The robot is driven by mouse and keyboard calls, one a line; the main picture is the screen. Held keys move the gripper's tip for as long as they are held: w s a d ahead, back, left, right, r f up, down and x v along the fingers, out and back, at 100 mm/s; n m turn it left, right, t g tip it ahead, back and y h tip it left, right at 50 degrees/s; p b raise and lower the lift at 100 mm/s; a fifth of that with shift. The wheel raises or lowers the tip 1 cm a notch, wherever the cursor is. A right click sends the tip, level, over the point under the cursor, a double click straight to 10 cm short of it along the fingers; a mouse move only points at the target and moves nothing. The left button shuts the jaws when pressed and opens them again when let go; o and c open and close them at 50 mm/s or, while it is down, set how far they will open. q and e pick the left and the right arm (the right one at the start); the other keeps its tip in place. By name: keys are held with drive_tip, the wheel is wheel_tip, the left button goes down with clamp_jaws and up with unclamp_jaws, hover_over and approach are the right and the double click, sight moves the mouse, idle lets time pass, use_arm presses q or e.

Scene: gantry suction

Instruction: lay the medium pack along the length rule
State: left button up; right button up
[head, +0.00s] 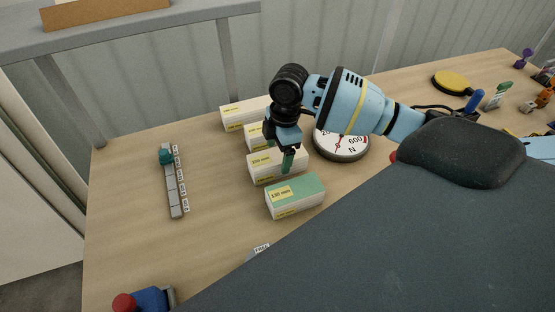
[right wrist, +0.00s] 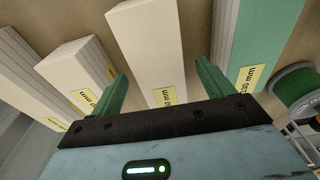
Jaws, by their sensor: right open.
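Several long packs lie side by side on the table. The nearest has a green top and a label that seems to read 130 mm (head: 295,196); it also shows in the right wrist view (right wrist: 272,35). Behind it are a pale pack (head: 262,168) and more pale packs. I cannot tell which is the medium one. My right gripper (head: 287,158) is open over the packs. In the right wrist view its green fingers (right wrist: 162,85) stand either side of a pale pack (right wrist: 150,40), with gaps. The length rule (head: 174,190), a grey bar with a teal end, lies at the left.
A round dial gauge (head: 342,146) stands right of the packs. A yellow disc (head: 451,83) and small items lie farther right. A blue and red object (head: 145,300) is at the front left. Bare table lies between rule and packs.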

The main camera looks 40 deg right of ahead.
drive_tip(key=shift+a+f, duration=0.1)
drive_tip(key=shift+f, duration=1.15)
drive_tip(key=shift+w+r, duration=0.1)
drive_tip(key=c, duration=1.3)
